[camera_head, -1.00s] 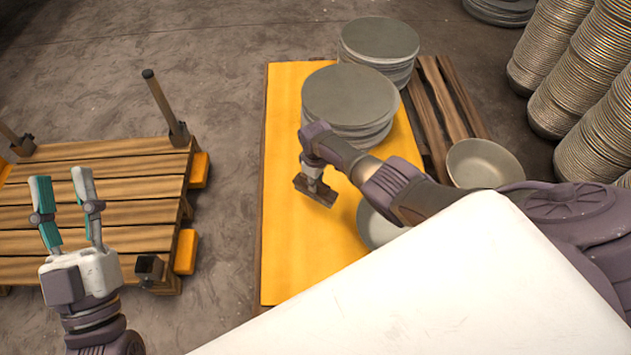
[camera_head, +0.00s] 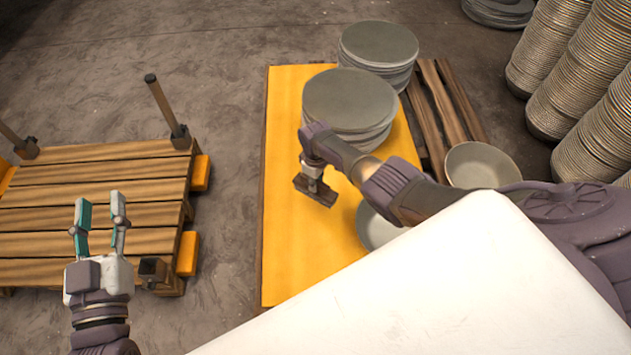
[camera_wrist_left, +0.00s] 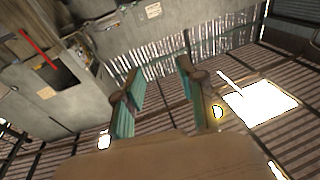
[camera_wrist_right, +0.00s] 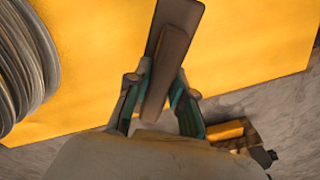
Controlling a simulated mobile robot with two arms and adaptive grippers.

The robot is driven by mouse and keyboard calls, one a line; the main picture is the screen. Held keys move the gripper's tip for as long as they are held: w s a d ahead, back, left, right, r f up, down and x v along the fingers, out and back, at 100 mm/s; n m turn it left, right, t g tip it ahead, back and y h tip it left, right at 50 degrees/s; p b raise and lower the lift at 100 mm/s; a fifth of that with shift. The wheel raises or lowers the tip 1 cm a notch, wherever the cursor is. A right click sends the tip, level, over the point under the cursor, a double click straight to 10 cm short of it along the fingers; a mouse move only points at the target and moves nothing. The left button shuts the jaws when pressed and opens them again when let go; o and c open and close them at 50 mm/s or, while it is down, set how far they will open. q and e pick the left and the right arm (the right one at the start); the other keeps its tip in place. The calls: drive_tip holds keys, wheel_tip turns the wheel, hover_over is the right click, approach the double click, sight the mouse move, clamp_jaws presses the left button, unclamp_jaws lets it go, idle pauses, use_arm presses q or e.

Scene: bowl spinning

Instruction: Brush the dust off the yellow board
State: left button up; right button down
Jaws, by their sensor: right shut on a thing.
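The yellow board (camera_head: 290,200) lies flat in the middle of the head view, and its surface looks plain, with no dust I can make out. My right gripper (camera_head: 312,178) is over the board and shut on a dark brown brush (camera_head: 315,192). In the right wrist view the brush (camera_wrist_right: 172,55) stands between the teal fingers of the right gripper (camera_wrist_right: 158,100), with yellow board (camera_wrist_right: 240,50) beyond it. I cannot tell whether the brush touches the board. My left gripper (camera_head: 100,212) is open and empty at the left; its spread fingers also show in the left wrist view (camera_wrist_left: 158,95).
A grey bowl (camera_head: 376,230) sits by my right forearm, another bowl (camera_head: 482,165) farther right. A wooden pallet (camera_head: 90,200) with posts is at left. Tall bowl stacks (camera_head: 590,115) are at right.

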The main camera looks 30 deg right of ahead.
use_arm(q)
drive_tip(key=shift+s+a+f+g+y+p, duration=0.1)
drive_tip(key=shift+a+f+g+y+p, duration=0.1)
drive_tip(key=shift+f+g, duration=0.45)
drive_tip(key=shift+s+a+f+g+y+p, duration=0.1)
drive_tip(key=shift+f+g+y+p, duration=0.2)
drive_tip(key=shift+f, duration=0.6)
drive_tip(key=shift+a+f+g+y, duration=0.1)
drive_tip(key=shift+a+f+g, duration=0.05)
drive_tip(key=shift+f+g, duration=0.55)
drive_tip(key=shift+f, duration=0.1)
